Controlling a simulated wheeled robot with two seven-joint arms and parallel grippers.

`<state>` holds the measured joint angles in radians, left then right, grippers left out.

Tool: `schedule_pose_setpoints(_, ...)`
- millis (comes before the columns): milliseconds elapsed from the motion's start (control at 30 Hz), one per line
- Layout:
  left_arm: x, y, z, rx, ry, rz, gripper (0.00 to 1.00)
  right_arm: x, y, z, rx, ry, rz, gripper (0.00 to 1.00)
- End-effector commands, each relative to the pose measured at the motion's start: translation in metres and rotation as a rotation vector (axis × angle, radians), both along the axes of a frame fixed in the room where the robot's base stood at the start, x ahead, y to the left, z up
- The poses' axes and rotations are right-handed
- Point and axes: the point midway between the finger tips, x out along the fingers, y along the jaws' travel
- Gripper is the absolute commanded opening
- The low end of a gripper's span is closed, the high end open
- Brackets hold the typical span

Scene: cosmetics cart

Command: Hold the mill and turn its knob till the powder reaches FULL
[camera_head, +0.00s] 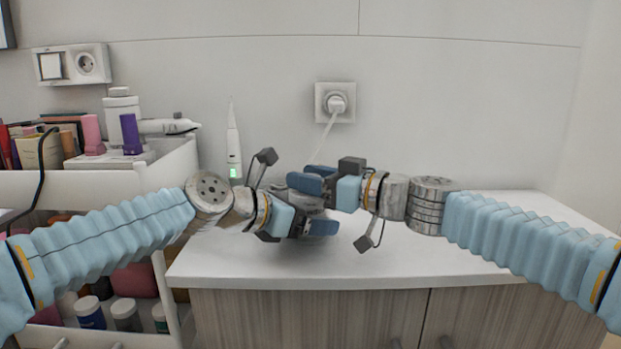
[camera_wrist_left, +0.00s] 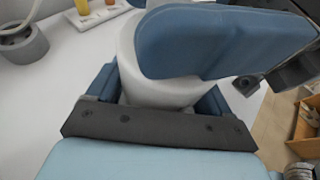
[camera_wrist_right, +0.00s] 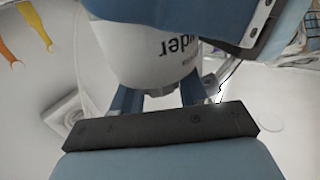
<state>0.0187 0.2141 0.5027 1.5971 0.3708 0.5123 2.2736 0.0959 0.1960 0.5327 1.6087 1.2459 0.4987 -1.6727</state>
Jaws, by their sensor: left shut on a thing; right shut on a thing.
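The mill is mostly hidden between my two grippers above the counter in the head view; a grey piece of it (camera_head: 312,213) shows there. My left gripper (camera_head: 308,225) is lower and shut on it. My right gripper (camera_head: 312,180) is just above, also shut on it. In the left wrist view, the mill's pale rounded body (camera_wrist_left: 150,72) stands between the fingers, with a blue finger of the other gripper across it. In the right wrist view, its white body (camera_wrist_right: 140,55) carries upside-down dark letters, partly covered. The knob, powder level and FULL mark cannot be made out.
A white counter (camera_head: 450,240) has free room at the right. A slim white device with a green light (camera_head: 234,150) stands behind my left gripper. A white cart (camera_head: 105,182) with bottles and books is at the left. A plugged cable (camera_head: 325,135) hangs from the wall socket.

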Motion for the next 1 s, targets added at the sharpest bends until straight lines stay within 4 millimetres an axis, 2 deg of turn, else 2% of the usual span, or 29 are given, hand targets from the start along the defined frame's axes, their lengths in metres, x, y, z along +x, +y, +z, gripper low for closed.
schedule_pose_setpoints(700,-0.0009,-0.001,-0.0001,0.0,0.002,-0.003,0.37,0.0017,0.0,0.0009,0.004,-0.002,0.553,0.13)
schedule_pose_setpoints(1000,-0.001,-0.0012,-0.0006,0.001,0.002,-0.004,0.37,0.001,-0.0002,0.002,0.004,-0.003,0.717,0.13)
